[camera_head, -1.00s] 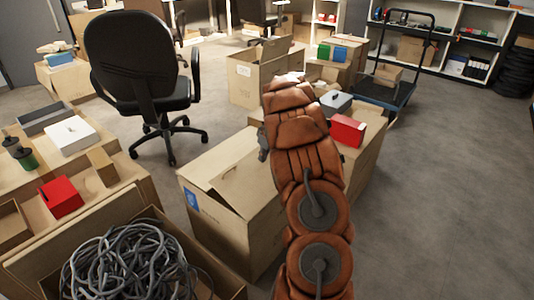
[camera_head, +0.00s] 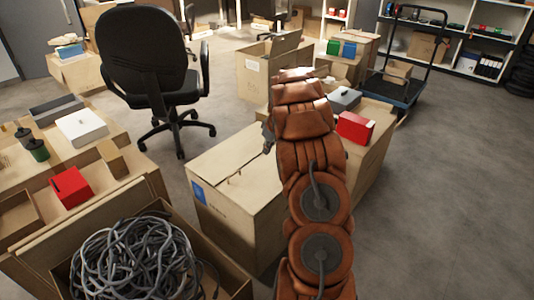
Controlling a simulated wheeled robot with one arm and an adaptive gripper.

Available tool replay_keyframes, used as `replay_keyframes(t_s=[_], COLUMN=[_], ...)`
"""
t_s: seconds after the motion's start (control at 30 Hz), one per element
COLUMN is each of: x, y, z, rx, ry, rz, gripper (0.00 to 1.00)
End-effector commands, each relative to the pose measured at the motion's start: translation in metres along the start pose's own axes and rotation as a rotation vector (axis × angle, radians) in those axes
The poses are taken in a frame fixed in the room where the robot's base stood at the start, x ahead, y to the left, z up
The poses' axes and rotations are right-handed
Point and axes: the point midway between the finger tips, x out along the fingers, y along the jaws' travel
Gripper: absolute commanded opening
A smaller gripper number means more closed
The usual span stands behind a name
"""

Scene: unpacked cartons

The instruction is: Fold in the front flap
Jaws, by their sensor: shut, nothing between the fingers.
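The brown carton (camera_head: 235,215) with a blue label stands on the floor at the centre of the head view. Its top flaps (camera_head: 228,160) lie about level over the opening, with a small dark gap or mark near the middle of the top. Part of my gripper (camera_head: 268,138) shows as a grey piece at the left side of my orange arm, over the back right of the carton top. It is shut and holds nothing. My arm hides most of it and the carton's right part, so I cannot tell whether it touches a flap.
An open carton of grey cables (camera_head: 135,262) is at the front left. A black office chair (camera_head: 150,60) is behind. A red box (camera_head: 354,128) sits right of my arm. The floor at right is clear.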

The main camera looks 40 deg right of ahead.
Motion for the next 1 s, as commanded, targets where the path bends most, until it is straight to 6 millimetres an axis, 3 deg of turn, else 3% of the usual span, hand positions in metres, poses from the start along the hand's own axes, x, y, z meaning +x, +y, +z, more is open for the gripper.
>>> replay_keyframes(t_s=[0.6,1.0], x=[-0.056,-0.059], y=[0.000,0.000], z=[-0.017,-0.017], rx=[0.001,0.001], ry=[0.000,-0.001], rz=[-0.001,-0.002], gripper=[0.00,0.00])
